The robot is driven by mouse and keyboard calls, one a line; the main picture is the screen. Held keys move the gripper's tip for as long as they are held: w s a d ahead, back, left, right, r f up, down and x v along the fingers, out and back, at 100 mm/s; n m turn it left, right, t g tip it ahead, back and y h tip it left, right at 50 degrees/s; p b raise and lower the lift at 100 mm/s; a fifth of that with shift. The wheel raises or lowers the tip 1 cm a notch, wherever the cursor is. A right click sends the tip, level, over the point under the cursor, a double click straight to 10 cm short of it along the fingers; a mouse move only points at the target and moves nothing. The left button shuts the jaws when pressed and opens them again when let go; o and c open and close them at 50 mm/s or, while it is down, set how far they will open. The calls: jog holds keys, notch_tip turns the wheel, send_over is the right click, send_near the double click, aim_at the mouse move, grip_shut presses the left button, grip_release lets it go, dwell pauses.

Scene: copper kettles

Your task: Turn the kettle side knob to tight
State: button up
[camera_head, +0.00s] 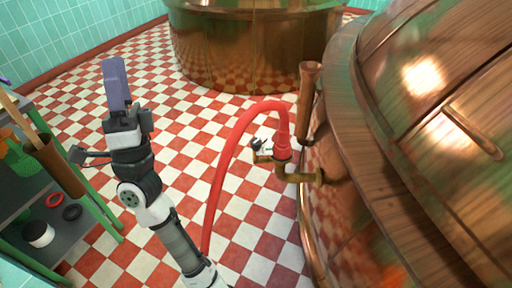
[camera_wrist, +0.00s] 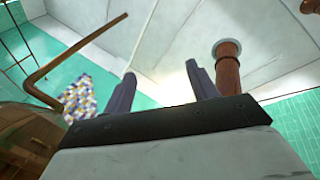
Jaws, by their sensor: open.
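The large copper kettle (camera_head: 440,130) fills the right of the head view. A short brass pipe (camera_head: 300,176) leaves its side and carries a red hose coupling (camera_head: 282,150). A small dark and silver knob-like fitting (camera_head: 258,145) sits just left of the coupling; its exact shape and setting are too small to tell. My gripper (camera_head: 115,80) points upward, well left of the fitting and apart from it. The wrist view shows the gripper (camera_wrist: 160,85) with its two fingers apart and nothing between them. The fitting cannot be made out there.
A red hose (camera_head: 222,165) arches between my arm and the kettle. An upright copper tube (camera_head: 308,100) stands by the kettle's edge. A second kettle (camera_head: 255,50) stands at the back. A shelf (camera_head: 75,235) with several items is at left.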

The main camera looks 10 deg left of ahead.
jog(key=w+d+f+m+g+h+b, duration=0.1)
jog(key=w+d+f+m+g+h, duration=0.25)
jog(key=w+f+m+h, duration=0.85)
jog(key=m+g+b, duration=0.2)
jog(key=m+g, duration=0.6)
jog(key=g, duration=0.2)
send_near(254, 147)
jog(key=x, duration=1.2)
jog(key=shift+a+f, duration=0.1)
